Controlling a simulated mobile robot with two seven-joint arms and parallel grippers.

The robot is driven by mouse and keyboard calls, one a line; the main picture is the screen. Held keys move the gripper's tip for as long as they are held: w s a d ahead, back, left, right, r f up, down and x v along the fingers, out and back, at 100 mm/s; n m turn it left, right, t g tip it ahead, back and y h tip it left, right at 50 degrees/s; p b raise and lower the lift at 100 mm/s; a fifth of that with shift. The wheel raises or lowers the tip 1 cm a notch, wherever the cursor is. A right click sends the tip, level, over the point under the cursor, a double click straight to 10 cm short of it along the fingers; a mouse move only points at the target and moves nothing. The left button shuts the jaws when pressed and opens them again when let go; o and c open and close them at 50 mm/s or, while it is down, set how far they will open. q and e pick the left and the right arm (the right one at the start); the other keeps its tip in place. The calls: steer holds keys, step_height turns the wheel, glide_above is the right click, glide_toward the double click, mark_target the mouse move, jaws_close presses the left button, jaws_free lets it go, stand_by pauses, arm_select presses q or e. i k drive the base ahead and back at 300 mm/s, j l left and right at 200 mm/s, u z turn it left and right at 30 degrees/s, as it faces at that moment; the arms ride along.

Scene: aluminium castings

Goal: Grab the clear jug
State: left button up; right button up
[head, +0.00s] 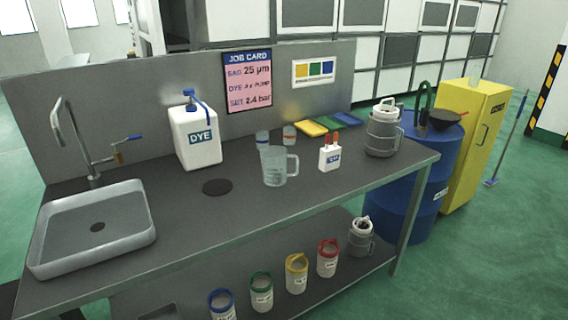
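The clear jug (275,167) stands upright on the dark bench top, near the middle of the head view. Its handle points to the right. It looks empty, with faint markings on its side. Neither of my grippers shows in the head view.
A white DYE container (196,137) and a black disc (217,187) are left of the jug. A white box with red-topped items (329,157) and a grey metal canister (382,130) are to the right. A sink (92,228) fills the left end. The bench front before the jug is clear.

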mark_target(275, 158)
steer(key=i+l, duration=0.2)
steer(key=l, duration=0.15)
steer(key=i+l+u, duration=0.15)
steer(key=i+l, duration=0.2)
steer(key=l, duration=0.35)
steer(key=j+u, duration=0.05)
